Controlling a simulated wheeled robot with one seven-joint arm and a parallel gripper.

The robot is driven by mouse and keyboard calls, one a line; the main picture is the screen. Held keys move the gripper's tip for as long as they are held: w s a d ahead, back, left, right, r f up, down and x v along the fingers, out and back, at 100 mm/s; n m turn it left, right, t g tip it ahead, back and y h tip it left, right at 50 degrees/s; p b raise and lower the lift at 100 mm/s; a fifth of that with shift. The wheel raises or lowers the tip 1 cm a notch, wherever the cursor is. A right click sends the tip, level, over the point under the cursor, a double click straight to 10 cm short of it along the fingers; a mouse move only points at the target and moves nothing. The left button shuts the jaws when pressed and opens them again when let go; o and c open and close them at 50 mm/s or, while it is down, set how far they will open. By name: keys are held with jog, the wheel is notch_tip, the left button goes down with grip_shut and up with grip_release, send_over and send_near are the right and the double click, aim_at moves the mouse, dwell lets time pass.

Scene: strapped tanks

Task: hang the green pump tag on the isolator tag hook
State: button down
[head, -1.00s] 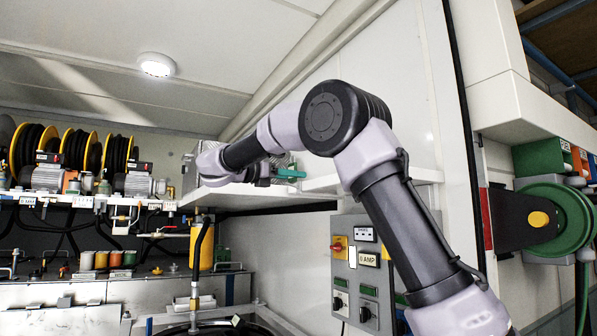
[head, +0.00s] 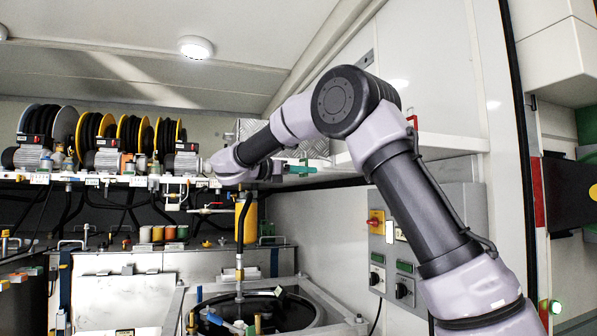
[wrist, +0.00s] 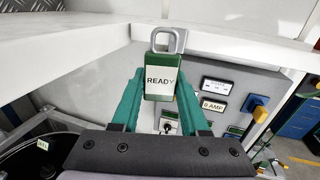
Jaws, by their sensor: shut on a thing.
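The green tag (wrist: 158,84) has a white label reading READY and a grey metal loop on top. My gripper (wrist: 160,92) has teal fingers shut on its two sides, and the tag stands upright with its loop above the fingertips. In the head view my gripper (head: 303,170) is near the white shelf, with the tag not clearly visible. The grey control panel (wrist: 228,76) is beyond the gripper in the wrist view. The red and yellow isolator switch (head: 376,222) is on this panel in the head view. I cannot pick out the tag hook.
A white shelf (head: 440,141) runs above the panel and close to my arm. Several hose reels (head: 130,132) stand at the left. A round open tank (head: 285,312) is below the arm. The white wall (head: 310,220) left of the panel is bare.

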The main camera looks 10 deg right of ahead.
jog(key=w+d+f, duration=0.1)
jog(key=d, duration=0.6)
jog(key=shift+w+d, duration=0.25)
jog(key=shift+d, duration=0.15)
dwell(0.4)
jog(key=shift+f, duration=0.1)
dwell(0.5)
jog(key=shift+c, duration=1.7)
grip_release()
